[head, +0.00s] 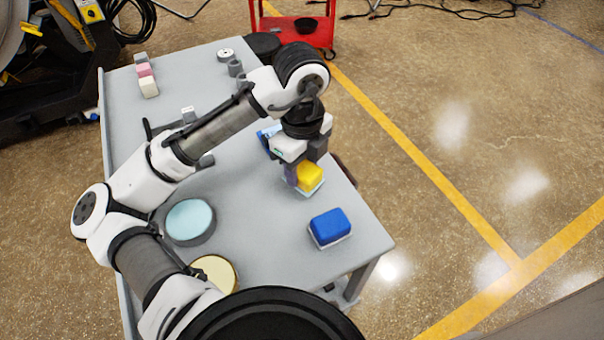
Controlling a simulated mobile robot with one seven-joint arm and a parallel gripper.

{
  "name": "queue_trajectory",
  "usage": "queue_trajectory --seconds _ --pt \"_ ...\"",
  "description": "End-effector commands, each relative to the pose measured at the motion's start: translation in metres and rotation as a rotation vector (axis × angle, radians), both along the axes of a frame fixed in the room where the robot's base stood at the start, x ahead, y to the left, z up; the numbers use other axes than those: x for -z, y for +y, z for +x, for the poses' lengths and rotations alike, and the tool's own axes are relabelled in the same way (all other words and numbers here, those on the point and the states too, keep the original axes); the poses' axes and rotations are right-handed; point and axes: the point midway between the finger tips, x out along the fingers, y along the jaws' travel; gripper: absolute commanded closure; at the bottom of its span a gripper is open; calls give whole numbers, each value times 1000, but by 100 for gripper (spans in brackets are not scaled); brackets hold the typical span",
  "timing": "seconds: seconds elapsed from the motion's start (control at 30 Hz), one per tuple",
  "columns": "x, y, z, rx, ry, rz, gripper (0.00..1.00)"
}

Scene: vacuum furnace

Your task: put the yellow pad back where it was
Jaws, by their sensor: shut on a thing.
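The yellow pad (311,177) is a small yellow block near the right edge of the grey table (255,240). A pale layer shows under it; I cannot tell whether that is part of the pad or a separate base. My gripper (304,172) points down and is shut on the yellow pad, hiding its far and left sides. I cannot tell whether the pad touches what lies below it. A blue pad (330,226) on a similar pale base lies nearer to me on the right. A blue item (268,137) is partly hidden behind my gripper.
A round tub with a light blue top (190,220) and one with a cream top (215,270) stand at the near left. Pink and white blocks (146,78) stand at the far left. A red cart (300,30) is beyond the table. Clear tabletop lies left of the blue pad.

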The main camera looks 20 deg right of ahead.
Motion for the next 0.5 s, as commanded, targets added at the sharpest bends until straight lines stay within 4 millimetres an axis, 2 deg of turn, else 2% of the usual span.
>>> queue_trajectory --seconds 0.1,0.2,0.43,0.47,0.5 --pt "19 0 -1 -1 4 -1 75" --pt "29 0 -1 1 3 1 75" --pt "32 0 0 0 1 -1 75" --pt "32 0 0 0 1 0 55" --pt "32 0 0 1 1 0 50"
